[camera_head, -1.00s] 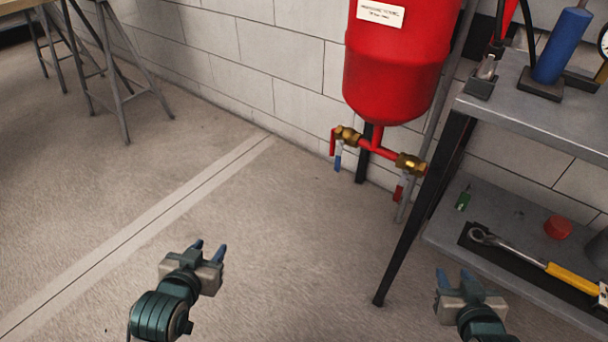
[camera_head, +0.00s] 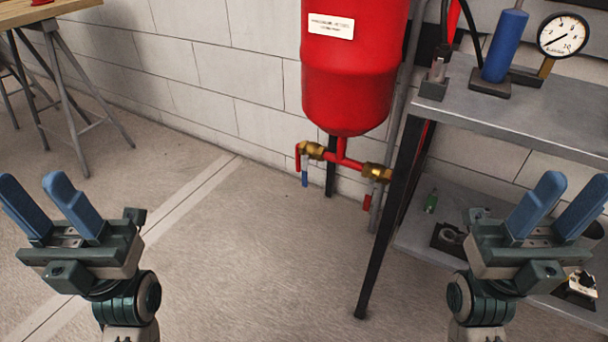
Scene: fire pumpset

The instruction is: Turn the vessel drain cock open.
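The red vessel (camera_head: 352,75) hangs at the white wall with a red pipe tee below it. A brass valve (camera_head: 312,151) is on the tee's left branch, with a blue lever (camera_head: 304,179) hanging down beside a short red pipe end. A second brass valve (camera_head: 376,172) is on the right branch, with a red lever (camera_head: 367,202) hanging down. No label shows which one is the drain cock. My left gripper (camera_head: 35,188) is open and empty at the lower left. My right gripper (camera_head: 573,188) is open and empty at the lower right. Both are apart from the valves.
A grey metal bench (camera_head: 530,110) with black legs stands right of the vessel, close to the right valve. It carries a gauge (camera_head: 562,36) and a blue cylinder (camera_head: 505,45). Its lower shelf holds tools. A wooden trestle table (camera_head: 40,12) is at upper left. Floor before the vessel is clear.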

